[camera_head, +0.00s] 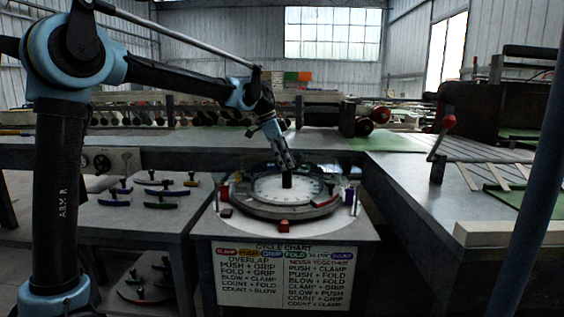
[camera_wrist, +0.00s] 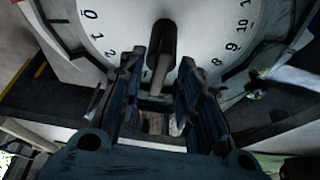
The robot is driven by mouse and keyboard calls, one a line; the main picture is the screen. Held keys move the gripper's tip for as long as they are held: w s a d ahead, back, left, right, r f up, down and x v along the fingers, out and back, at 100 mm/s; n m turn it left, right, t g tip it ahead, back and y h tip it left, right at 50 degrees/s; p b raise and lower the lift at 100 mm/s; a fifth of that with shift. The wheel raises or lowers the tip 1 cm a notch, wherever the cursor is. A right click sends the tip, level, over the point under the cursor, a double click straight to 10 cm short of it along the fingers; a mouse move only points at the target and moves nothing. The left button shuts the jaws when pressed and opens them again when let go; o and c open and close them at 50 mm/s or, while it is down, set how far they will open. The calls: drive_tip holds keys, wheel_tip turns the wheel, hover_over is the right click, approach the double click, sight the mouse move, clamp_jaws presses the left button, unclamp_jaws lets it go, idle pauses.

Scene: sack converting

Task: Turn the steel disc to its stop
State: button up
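The steel disc (camera_head: 262,188) is a pale round dial with a dark ring, set on the middle stand. In the wrist view the disc (camera_wrist: 218,25) shows numbers around its edge, with 0, 1 and 2 at left and 8, 9 and 10 at right. A dark upright post (camera_head: 287,181) stands on the disc; it also shows in the wrist view (camera_wrist: 162,42). My gripper (camera_head: 288,167) points down just above the post. In the wrist view its two fingers (camera_wrist: 161,62) are apart, one on each side of the post, with gaps visible. Contact cannot be told.
A red block (camera_head: 284,226) sits at the stand's front, above the cycle chart (camera_head: 284,275). A purple peg (camera_head: 349,196) stands at the disc's right. A red-knobbed lever (camera_head: 449,122) rises on the right bench. Several coloured handles (camera_head: 163,192) lie on the left table.

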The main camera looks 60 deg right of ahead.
drive_tip(key=v, duration=1.2)
drive_tip(key=shift+f, duration=0.1)
drive_tip(key=w+a+f+n+t+h, duration=0.1)
drive_tip(key=w+a+f+n, duration=0.35)
drive_tip(key=w+a, duration=0.85)
drive_tip(key=w+a+f+n+t, duration=0.2)
drive_tip(key=w+a+n, duration=0.65)
drive_tip(key=w, duration=0.85)
drive_tip(key=w+a+f+n+t, duration=0.1)
drive_tip(key=w+a+f+n, duration=0.2)
drive_tip(key=a, duration=0.7)
drive_tip(key=w+a+f+n+t, duration=0.1)
drive_tip(key=a+f+n, duration=0.3)
drive_tip(key=a, duration=0.5)
drive_tip(key=w+a+f+n, duration=0.2)
drive_tip(key=a+f, duration=0.3)
drive_tip(key=a, duration=0.5)
drive_tip(key=s+a+f+n+y, duration=0.1)
drive_tip(key=s+a+f+n, duration=0.3)
drive_tip(key=a+f, duration=0.3)
drive_tip(key=s+a+f+n+t+y, duration=0.1)
drive_tip(key=s+a+f+n, duration=0.3)
drive_tip(key=a+f, duration=0.4)
drive_tip(key=shift+s+a+f+n+y, duration=0.35)
drive_tip(key=shift+a+n, duration=0.3)
drive_tip(key=shift+n, duration=0.25)
